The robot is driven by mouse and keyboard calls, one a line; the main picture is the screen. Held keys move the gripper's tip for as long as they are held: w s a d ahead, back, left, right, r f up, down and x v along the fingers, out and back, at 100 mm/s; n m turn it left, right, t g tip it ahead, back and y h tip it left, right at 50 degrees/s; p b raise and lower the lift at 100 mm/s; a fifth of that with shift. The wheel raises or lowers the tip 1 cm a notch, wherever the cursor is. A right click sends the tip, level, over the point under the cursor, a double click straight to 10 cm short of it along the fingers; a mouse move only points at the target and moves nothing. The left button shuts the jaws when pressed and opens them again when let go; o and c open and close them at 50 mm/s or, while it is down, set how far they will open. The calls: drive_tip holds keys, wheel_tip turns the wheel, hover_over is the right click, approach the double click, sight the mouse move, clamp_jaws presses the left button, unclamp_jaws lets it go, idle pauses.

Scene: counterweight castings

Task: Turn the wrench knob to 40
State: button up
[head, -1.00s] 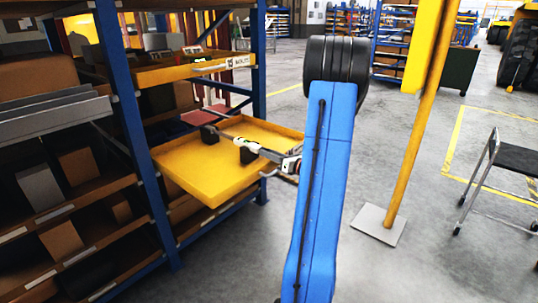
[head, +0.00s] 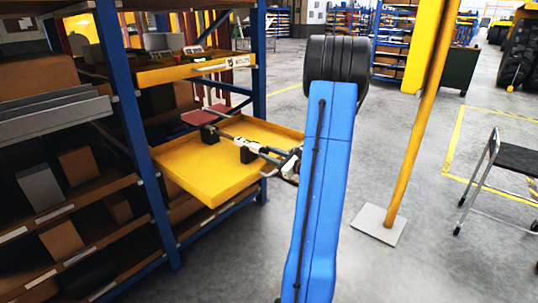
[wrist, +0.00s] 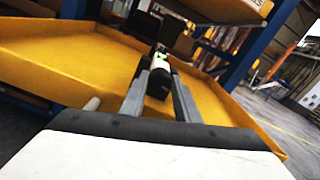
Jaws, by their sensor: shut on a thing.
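The torque wrench (head: 238,141) lies across two black rests in the yellow tray (head: 190,172). It also shows in the wrist view (wrist: 158,82), as a dark body with a bright green patch. My gripper (head: 275,156) is at the wrench's near end, by the tray's right edge. In the wrist view my gripper's (wrist: 161,72) two grey fingers lie along both sides of that end, shut on the knob. The fingers and hand hide most of the knob, and I cannot read its scale.
The tray juts out from a blue-posted shelf rack (head: 128,120). A yellow post on a grey base plate (head: 378,224) stands to the right. A dark cart (head: 512,155) is farther right. The floor between is clear.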

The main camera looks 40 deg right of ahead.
drive_tip(key=shift+n, duration=0.3)
drive_tip(key=o, duration=0.8)
drive_tip(key=shift+s, duration=0.15)
drive_tip(key=s, duration=0.5)
drive_tip(key=s+d, duration=0.1)
drive_tip(key=s, duration=1.1)
drive_tip(key=shift+d, duration=0.15)
